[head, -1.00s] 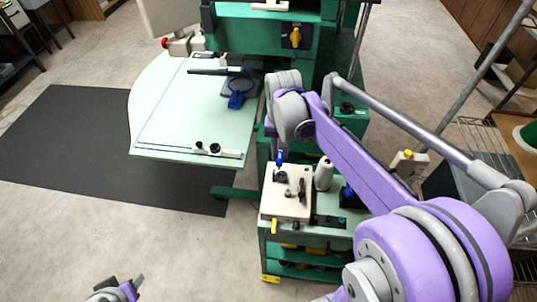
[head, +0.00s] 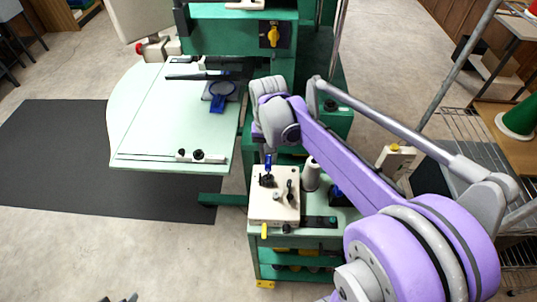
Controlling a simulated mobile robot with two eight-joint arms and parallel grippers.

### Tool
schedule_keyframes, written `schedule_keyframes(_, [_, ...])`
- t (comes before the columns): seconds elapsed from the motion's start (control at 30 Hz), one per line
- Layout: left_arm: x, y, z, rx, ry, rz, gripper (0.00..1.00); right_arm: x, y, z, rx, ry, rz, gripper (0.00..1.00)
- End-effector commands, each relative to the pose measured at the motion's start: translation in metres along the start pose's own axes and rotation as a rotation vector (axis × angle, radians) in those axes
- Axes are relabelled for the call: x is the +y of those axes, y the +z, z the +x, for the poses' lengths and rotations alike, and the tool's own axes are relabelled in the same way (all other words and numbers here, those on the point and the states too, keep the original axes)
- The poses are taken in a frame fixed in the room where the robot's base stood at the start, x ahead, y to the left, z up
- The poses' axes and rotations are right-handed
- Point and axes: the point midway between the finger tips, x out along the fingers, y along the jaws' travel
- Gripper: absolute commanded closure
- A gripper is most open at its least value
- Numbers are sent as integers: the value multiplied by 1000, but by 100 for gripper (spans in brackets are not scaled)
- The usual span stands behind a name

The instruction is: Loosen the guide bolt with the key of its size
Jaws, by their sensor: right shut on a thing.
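My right gripper (head: 266,148) is small and partly hidden below its purple wrist, over the cart. It is shut on a thin blue upright piece, seemingly a key (head: 268,163), just above the cream block (head: 262,208). The key's lower end is hard to make out, and I cannot tell its size. Black-handled pieces stand on the block. The guide bolt cannot be picked out. The green machine (head: 225,32) stands behind, with its pale table (head: 165,125) at left. Only a tip of my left gripper (head: 132,298) shows at the bottom edge; its jaws are not shown.
The green cart (head: 300,240) also carries a white spool (head: 311,175) right of the block and a dark tray (head: 320,222). A blue ring-shaped piece (head: 222,97) lies on the pale table. A dark mat (head: 60,180) covers the open floor at left.

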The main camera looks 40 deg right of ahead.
Motion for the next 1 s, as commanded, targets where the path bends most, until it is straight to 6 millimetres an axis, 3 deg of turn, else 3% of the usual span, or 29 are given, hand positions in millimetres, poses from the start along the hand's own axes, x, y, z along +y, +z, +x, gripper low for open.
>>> schedule_keyframes(0.73, [0, 24, 22, -20, 0, 0, 50, 0, 0, 39, -1, 1, -7, 100])
schedule_keyframes(1.0, [0, 22, 20, -18, 0, 0, 50, 0, 0, 36, 0, 0, -441, 100])
